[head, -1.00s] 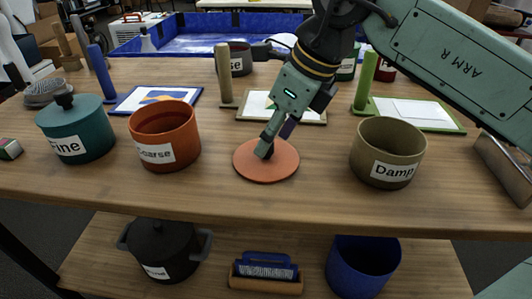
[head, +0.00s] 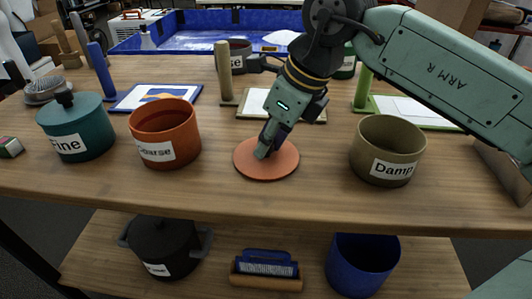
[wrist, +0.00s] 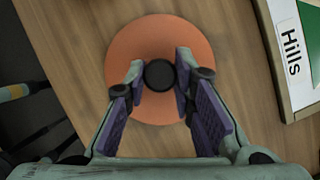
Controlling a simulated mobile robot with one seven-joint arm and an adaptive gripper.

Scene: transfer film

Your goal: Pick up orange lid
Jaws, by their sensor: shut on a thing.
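The orange lid (head: 280,168) is a flat round disc lying on the wooden table, between the orange pot marked "Coarse" (head: 165,125) and the olive pot marked "Damp" (head: 390,142). My gripper (head: 265,150) reaches down to the middle of the lid. In the wrist view, the lid (wrist: 150,40) has a round black knob (wrist: 159,75) at its centre. The fingertips of my gripper (wrist: 160,78) are on both sides of the knob, shut on it. In the head view the knob is hidden by the fingers.
A teal lidded pot marked "Fine" (head: 75,128) stands at the left. Boards with upright handles stand behind the lid, one by a "Hills" card (wrist: 290,50). A lower shelf holds a black pot (head: 160,245), a brush (head: 266,270) and a blue bin (head: 362,262).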

